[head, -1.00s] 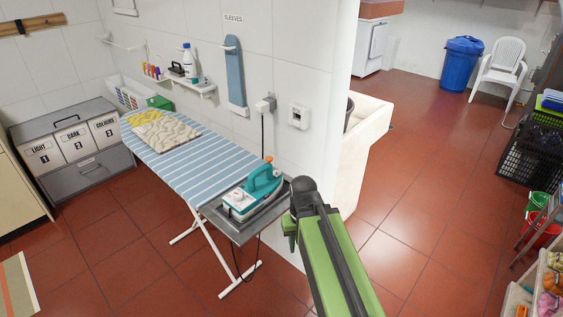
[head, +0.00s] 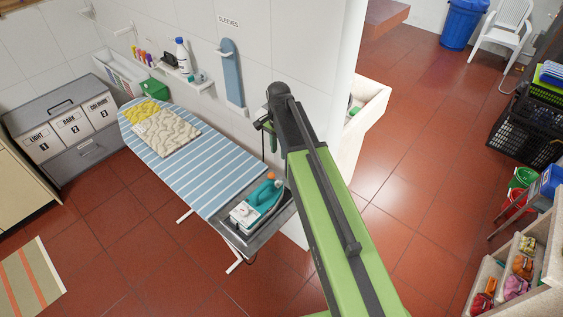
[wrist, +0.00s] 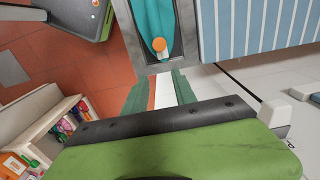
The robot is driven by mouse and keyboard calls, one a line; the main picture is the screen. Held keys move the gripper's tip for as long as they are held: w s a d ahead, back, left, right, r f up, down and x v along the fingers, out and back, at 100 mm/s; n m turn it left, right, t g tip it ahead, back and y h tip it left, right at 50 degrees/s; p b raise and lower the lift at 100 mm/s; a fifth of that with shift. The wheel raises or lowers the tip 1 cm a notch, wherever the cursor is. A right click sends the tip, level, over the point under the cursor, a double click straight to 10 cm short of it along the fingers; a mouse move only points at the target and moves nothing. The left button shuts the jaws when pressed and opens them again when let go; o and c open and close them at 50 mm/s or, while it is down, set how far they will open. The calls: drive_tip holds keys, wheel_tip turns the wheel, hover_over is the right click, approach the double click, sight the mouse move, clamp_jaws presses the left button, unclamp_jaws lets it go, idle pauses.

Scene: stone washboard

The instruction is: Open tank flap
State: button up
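The teal and white iron (head: 257,203) rests on the metal tray (head: 256,240) at the near end of the ironing board. An orange cap (head: 272,175) sits at the iron's end by the wall; I take it as the tank flap. It looks closed. In the wrist view the orange cap (wrist: 159,44) lies just beyond my fingertips, on the teal iron body (wrist: 150,15). My gripper (wrist: 160,77) is open and empty, its two green fingers apart. In the head view my gripper (head: 268,135) is partly hidden behind my arm, above the iron, near the wall.
The striped ironing board (head: 205,170) carries folded cloths (head: 165,133). The tiled wall (head: 300,60) stands close behind, with a wall shelf (head: 188,73) and blue sleeve board (head: 232,72). A stone basin (head: 370,105) is right of the wall.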

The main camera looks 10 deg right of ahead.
sight(280, 182)
wheel_tip(280, 182, down, 18)
drive_tip(key=b, duration=1.7)
drive_tip(key=shift+d+r+b, duration=0.15)
drive_tip(key=shift+r+b, duration=0.05)
drive_tip(key=shift+b, duration=0.2)
drive_tip(key=shift+r, duration=0.1)
drive_tip(key=shift+c, duration=0.4)
clamp_jaws()
